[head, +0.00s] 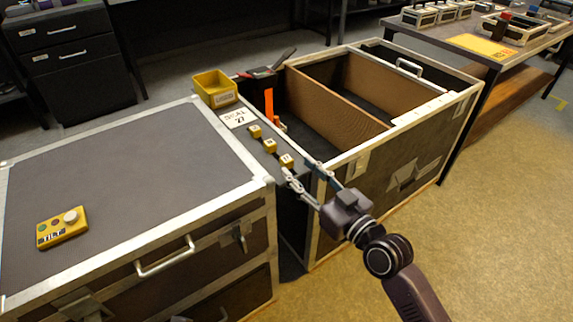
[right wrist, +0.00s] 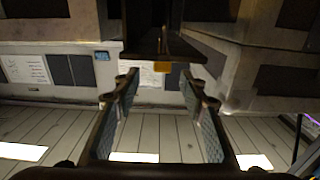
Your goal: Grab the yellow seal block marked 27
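Three small yellow blocks (head: 270,145) sit in a row on a narrow grey ledge between two cases in the head view. A white card (head: 238,118) reading 27 lies at the row's far end; the markings on the blocks are too small to read. My right gripper (head: 297,168) is open, its fingers pointing at the nearest block (head: 287,159). I cannot tell whether a finger touches it. In the right wrist view, the spread fingers (right wrist: 160,90) have nothing between their pads, and a small yellow patch (right wrist: 164,67) shows beyond them. My left gripper is not in view.
A yellow bin (head: 215,90) stands behind the card. An open case (head: 355,95) with brown dividers is right of the ledge. The closed grey case (head: 120,185) at left carries a yellow button box (head: 62,228). Orange tools (head: 269,105) stand by the open case's wall.

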